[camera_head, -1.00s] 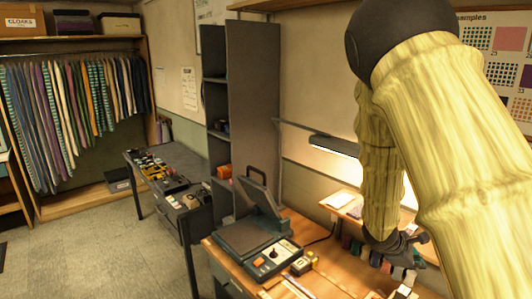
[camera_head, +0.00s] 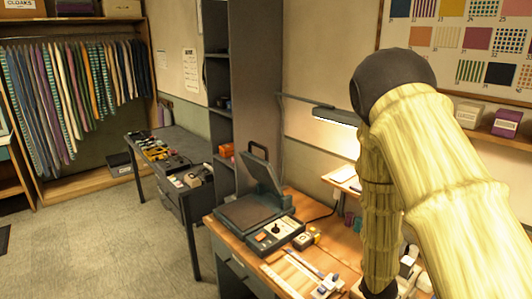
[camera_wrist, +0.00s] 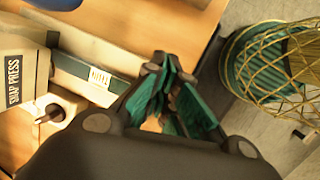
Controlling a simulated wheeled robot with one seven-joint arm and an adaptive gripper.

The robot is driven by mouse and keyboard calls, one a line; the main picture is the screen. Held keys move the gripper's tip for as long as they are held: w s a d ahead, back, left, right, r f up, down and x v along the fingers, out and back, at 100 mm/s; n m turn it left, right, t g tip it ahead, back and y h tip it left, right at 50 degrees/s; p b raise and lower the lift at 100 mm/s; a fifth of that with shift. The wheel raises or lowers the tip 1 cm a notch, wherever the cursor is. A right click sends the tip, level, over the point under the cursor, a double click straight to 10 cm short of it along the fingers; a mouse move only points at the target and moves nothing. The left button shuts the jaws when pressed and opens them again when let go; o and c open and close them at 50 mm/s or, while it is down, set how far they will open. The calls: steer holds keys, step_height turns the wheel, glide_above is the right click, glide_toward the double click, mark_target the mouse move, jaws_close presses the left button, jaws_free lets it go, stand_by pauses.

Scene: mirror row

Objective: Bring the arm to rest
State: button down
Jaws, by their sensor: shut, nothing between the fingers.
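My arm, in a pale yellow ribbed sleeve with a dark elbow, fills the right of the head view. It bends down so that my gripper (camera_head: 378,292) hangs low at the bottom edge, by the wooden workbench (camera_head: 245,258). In the wrist view my gripper (camera_wrist: 168,72) is shut and empty, with its dark fingers and teal pads close together. The workbench top also shows below it there. The head view cuts off the fingertips, so I cannot tell their exact height above the bench.
A press machine with a raised lid (camera_head: 260,210) and a caliper-like tool (camera_head: 322,285) lie on the bench. The wrist view shows a box marked SNAP PRESS (camera_wrist: 18,85) and a wire basket (camera_wrist: 275,65) beside the bench. Open floor (camera_head: 110,245) is at left.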

steer(key=s+a+f+m+y+b, duration=0.1)
steer(key=s+a+f+m+b, duration=0.2)
steer(key=s+f, duration=0.5)
steer(key=s+a+f+m+y+b, duration=0.1)
steer(key=s+a+f+m+b, duration=0.2)
steer(key=s+f+b, duration=0.3)
steer(key=s+a+f+m+y+b, duration=0.1)
steer(key=s+a+f+m+b, duration=0.2)
steer(key=s+f, duration=0.8)
step_height(320, 180, down, 6)
steer(key=shift+s+a+r+m+b, duration=0.3)
steer(key=shift+a+b, duration=0.55)
steer(key=shift+b, duration=0.2)
